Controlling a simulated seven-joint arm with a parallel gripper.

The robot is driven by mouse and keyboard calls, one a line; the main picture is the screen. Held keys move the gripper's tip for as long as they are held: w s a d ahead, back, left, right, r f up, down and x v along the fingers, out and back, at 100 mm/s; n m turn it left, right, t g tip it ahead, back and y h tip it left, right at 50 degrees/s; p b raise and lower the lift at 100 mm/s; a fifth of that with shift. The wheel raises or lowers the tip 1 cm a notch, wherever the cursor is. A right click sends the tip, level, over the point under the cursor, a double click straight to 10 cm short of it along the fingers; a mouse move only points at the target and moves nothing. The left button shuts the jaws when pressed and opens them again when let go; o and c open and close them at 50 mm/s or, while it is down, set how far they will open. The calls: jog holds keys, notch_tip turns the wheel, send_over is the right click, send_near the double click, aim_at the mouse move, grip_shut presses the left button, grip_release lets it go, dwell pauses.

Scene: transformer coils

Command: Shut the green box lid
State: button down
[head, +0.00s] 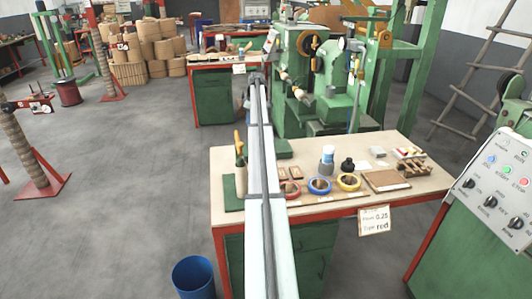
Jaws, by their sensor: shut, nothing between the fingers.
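I cannot make out a green box with a lid for certain. A dark green block or plate (229,192) lies at the left end of the near workbench (345,205). A small green piece (240,156) with a yellow-orange handle stands behind it. A long pale beam (268,240) crosses the picture from the bottom to the middle and hides part of this area. Whether a lid is open or shut here cannot be told. I see no gripper fingers in the head view.
The bench holds red, blue and yellow rings (319,185), a blue-and-white bottle (327,161), a dark bottle (347,165) and a brown board (385,181). A green machine (306,85) stands behind. A control panel (495,180) is at right, a blue bin (194,277) below.

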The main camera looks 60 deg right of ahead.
notch_tip(320, 180, up, 8)
dwell(0.8)
jog(key=shift+f, duration=0.1)
dwell(0.3)
